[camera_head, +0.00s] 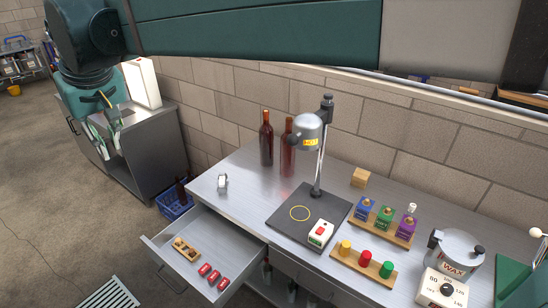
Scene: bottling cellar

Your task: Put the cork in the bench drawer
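The bench drawer (230,258) is pulled open at the left front of the steel bench. It holds a small wooden rack (186,249) and several red pieces (209,276), with bare floor around them. I cannot pick out a cork for certain. A tan block (360,178) stands at the back of the bench, right of the lamp stand; its material is unclear. My gripper (106,143) hangs at the upper left, in front of a side cabinet and far from the drawer. Its fingers are small and dark here, so I cannot tell its opening or any load.
Two dark bottles (266,138) and a lamp stand (317,160) stand mid-bench. A small white item (223,182) sits at the left end. Racks of coloured bottles (384,220) and caps (364,258), and a wax pot (457,252), fill the right. A blue crate (175,205) is on the floor.

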